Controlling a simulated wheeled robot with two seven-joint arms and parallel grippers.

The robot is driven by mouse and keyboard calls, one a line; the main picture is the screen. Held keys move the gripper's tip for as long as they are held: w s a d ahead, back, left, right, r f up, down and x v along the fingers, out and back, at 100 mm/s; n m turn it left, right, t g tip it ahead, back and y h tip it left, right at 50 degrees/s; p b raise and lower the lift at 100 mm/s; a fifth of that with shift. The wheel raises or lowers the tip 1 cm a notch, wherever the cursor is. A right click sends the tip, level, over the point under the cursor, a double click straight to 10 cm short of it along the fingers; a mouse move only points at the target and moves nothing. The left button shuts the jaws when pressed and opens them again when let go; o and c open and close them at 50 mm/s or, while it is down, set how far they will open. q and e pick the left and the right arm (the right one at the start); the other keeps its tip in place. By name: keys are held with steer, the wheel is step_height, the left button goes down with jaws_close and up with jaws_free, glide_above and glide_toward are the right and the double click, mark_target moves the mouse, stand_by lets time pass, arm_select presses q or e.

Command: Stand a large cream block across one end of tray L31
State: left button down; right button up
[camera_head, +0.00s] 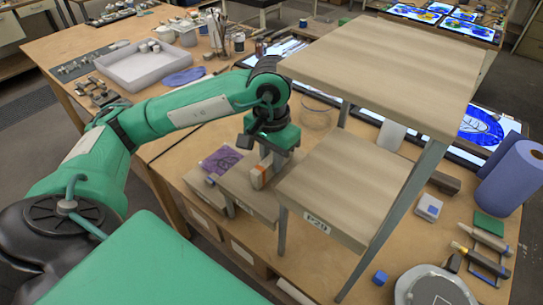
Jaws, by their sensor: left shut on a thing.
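My left gripper (265,162) points down beside the labelled shelf stand, over a low wooden surface (236,183). It is shut on a small cream block (258,177) with an orange patch, which stands roughly upright at or just above that surface; I cannot tell whether it touches. A pale cream or white block (391,135) stands upright behind the stand, partly hidden by it. I can read no L31 label, so I cannot tell which piece is tray L31. My right gripper is not in view.
A two-level wooden stand (375,62) with a readable tag on its lower shelf (345,190) rises close to the right of my gripper. A purple sheet (220,160) lies to the left. A blue roll (512,178), small blue cube (380,278) and round grey device (434,290) are at right.

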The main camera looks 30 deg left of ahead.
arm_select(q)
steer(key=shift+f, duration=0.15)
steer(key=c, duration=1.3)
jaws_free()
